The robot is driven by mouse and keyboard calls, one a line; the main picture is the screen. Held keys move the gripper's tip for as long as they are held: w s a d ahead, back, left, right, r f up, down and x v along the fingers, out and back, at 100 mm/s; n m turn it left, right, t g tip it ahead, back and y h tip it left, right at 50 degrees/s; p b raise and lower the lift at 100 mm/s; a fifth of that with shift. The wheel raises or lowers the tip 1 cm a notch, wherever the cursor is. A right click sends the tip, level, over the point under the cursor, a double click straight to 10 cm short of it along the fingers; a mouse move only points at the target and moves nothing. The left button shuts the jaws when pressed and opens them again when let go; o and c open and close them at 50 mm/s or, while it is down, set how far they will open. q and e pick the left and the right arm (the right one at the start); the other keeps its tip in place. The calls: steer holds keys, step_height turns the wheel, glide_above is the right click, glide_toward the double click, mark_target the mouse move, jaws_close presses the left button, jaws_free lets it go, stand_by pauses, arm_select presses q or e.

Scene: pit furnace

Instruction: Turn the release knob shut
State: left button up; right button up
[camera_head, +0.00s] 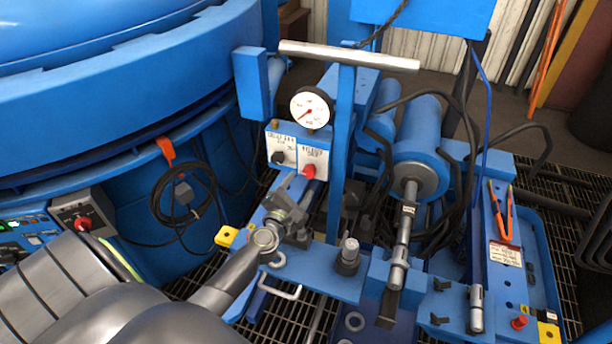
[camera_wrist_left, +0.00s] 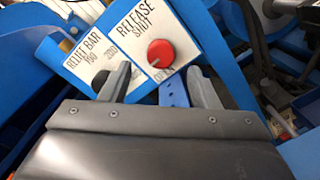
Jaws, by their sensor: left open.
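The release knob (camera_head: 309,171) is a round red knob on a white label plate, below the pressure gauge. In the left wrist view the red knob (camera_wrist_left: 160,53) shows head-on, with "RELEASE SHUT" printed above it and what looks like "OPEN" below. I cannot clearly tell which way it is turned. My left gripper (camera_head: 296,196) is just below and in front of the knob. In the left wrist view its two fingers (camera_wrist_left: 161,85) are spread, empty, one to each side below the knob, apart from it. My right gripper is not in view.
A "RELIEF BAR" plate (camera_head: 281,149) with a dark knob sits left of the release plate. The gauge (camera_head: 311,107) is above. A blue upright (camera_head: 343,150) with a grey crossbar (camera_head: 348,56) stands close on the right. The big blue furnace (camera_head: 120,80) fills the upper left.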

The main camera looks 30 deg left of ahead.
mark_target(307, 175)
arm_select(q)
steer(key=w, duration=0.4)
steer(key=shift+a, duration=0.4)
steer(key=shift+w+a+b, duration=0.1)
steer(key=shift+w+b, duration=0.2)
steer(key=shift+w, duration=0.3)
steer(key=shift+c, duration=0.5)
steer(key=c, duration=0.9)
